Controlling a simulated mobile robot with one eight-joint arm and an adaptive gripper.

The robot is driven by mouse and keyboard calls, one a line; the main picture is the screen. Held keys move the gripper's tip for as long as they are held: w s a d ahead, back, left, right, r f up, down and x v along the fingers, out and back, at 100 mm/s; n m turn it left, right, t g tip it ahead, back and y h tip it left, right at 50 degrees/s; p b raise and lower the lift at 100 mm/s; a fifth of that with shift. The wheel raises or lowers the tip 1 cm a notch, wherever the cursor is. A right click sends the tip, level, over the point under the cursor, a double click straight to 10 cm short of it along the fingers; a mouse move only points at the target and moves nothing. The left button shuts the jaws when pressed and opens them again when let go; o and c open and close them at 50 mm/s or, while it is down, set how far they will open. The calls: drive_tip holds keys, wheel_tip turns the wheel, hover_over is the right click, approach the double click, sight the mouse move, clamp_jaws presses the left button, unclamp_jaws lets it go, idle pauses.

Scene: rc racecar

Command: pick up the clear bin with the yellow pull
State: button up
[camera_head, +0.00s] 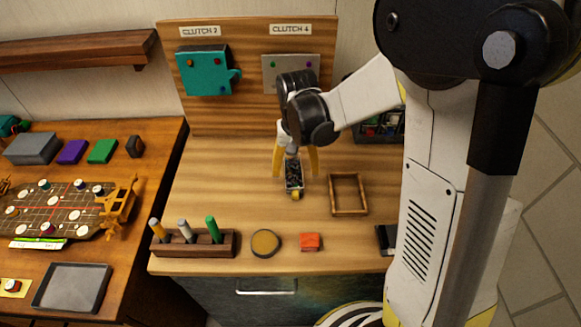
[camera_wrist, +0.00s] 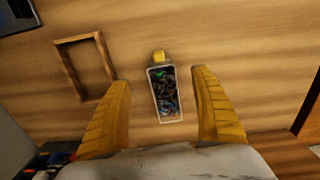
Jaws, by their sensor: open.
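The clear bin (camera_head: 293,176) is a small narrow box with dark, mixed small parts inside and a yellow pull (camera_head: 296,196) at its near end. It sits on the wooden worktop. My gripper (camera_head: 296,163) is above it with its yellow fingers open, one on each side. In the wrist view the bin (camera_wrist: 165,95) lies between the two fingers of my gripper (camera_wrist: 161,85), with a visible gap on both sides. Its yellow pull (camera_wrist: 159,56) points away from my palm. Nothing is held.
A wooden frame (camera_head: 333,197) lies just right of the bin. A rack of coloured markers (camera_head: 194,243), a round tan disc (camera_head: 265,243) and an orange-red block (camera_head: 310,242) line the front edge. Dark bins (camera_head: 378,124) stand at back right. A panel with clutch parts (camera_head: 250,105) rises behind.

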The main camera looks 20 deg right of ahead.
sight(295, 191)
wheel_tip(295, 191, down, 10)
drive_tip(key=b, duration=0.3)
drive_tip(key=shift+r, duration=0.2)
drive_tip(key=shift+s+r, duration=0.1)
drive_tip(key=c, duration=1.4)
